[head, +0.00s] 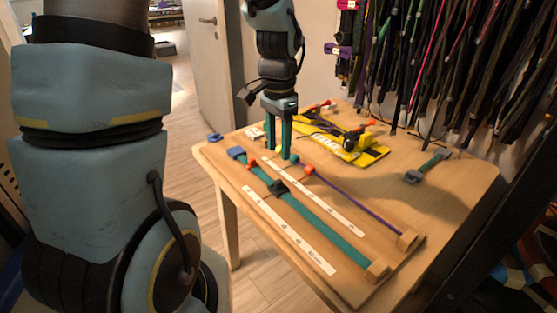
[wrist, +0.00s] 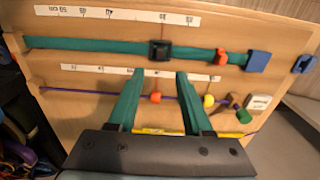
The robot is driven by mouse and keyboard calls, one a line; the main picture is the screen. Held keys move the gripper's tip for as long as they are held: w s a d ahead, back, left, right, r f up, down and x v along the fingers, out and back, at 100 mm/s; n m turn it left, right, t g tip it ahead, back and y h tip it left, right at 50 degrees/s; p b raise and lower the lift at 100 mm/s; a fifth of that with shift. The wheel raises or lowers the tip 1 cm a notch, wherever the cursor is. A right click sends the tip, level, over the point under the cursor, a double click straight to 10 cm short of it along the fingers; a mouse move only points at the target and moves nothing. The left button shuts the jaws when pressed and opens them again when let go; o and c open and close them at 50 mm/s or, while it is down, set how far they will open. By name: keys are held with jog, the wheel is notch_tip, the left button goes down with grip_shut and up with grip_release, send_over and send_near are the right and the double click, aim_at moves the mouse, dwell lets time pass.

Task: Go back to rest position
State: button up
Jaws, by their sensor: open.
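My gripper (head: 279,155) points down over the far part of the wooden table. Its two teal fingers (wrist: 160,74) are apart, with nothing held between them. Below it lies a wooden board with a wide teal strap (head: 318,228), which runs through a black slider (head: 278,187) and ends at a blue block (head: 236,153). A thin purple cord (head: 352,202) runs beside it, with an orange clip (head: 309,170). In the wrist view, the teal strap (wrist: 90,46) and the black slider (wrist: 159,50) lie beyond the fingertips. Whether the fingertips touch anything is unclear.
A yellow and black fixture (head: 355,149) with orange knobs stands behind my gripper. A small grey and green tool (head: 428,166) lies on the table (head: 455,190) at right. Many cords (head: 440,60) hang on the wall behind. The table's right part is mostly clear.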

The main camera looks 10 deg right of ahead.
jog(key=shift+r, duration=0.55)
jog(key=s+a+r+n+p, duration=0.1)
jog(key=a+n, duration=0.4)
jog(key=a, duration=0.3)
jog(key=s+a+r+n+t+p, duration=0.1)
jog(key=s+a+n+p, duration=0.1)
jog(key=a+n, duration=0.4)
jog(key=a, duration=0.3)
jog(key=shift+s+a+r+n+t, duration=0.15)
jog(key=shift+r+n+t, duration=0.1)
jog(key=shift+n+t, duration=0.05)
